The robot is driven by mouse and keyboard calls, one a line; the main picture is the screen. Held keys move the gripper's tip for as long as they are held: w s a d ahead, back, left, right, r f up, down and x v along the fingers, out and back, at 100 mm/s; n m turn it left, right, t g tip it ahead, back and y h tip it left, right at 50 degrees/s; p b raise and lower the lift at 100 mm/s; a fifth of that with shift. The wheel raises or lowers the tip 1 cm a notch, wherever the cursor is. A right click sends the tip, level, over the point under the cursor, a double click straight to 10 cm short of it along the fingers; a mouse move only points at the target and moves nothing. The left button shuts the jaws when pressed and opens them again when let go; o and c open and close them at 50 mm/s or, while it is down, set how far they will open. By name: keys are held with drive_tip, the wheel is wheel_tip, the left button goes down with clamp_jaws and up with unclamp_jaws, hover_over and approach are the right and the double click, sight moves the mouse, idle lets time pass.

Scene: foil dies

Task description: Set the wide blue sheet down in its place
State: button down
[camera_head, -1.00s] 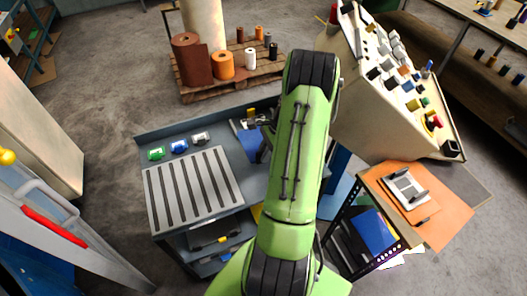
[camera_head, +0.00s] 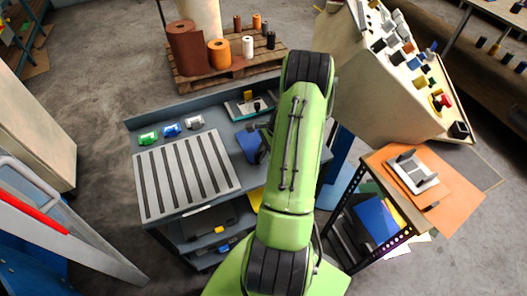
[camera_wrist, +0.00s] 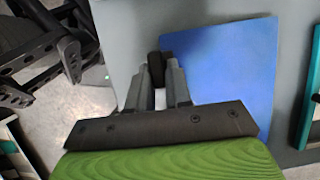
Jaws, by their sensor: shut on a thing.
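The wide blue sheet shows as a flat blue panel in the wrist view (camera_wrist: 235,70), over a grey surface. In the head view a small part of it (camera_head: 246,143) shows just left of my green arm, over the right part of the grey bench top (camera_head: 190,108). My gripper (camera_wrist: 158,70) is shut on the sheet at its left edge; in the head view the gripper (camera_head: 262,150) is mostly hidden by my arm. I cannot tell whether the sheet touches the bench.
A slotted light plate (camera_head: 187,172) fills the bench's left side, with green, blue and white clips behind it. A teal-edged tray (camera_head: 250,107) lies behind the sheet. Right stand a control console (camera_head: 385,85) and a stand with an orange sheet (camera_head: 455,200).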

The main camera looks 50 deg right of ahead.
drive_tip(key=shift+f+b, duration=0.3)
drive_tip(key=shift+f, duration=0.2)
idle(0.3)
drive_tip(key=c, duration=1)
unclamp_jaws()
drive_tip(key=shift+o, duration=0.2)
drive_tip(key=p+v, duration=0.2)
drive_tip(key=v, duration=1.3)
drive_tip(key=shift+r, duration=0.35)
drive_tip(key=shift+d, duration=0.15)
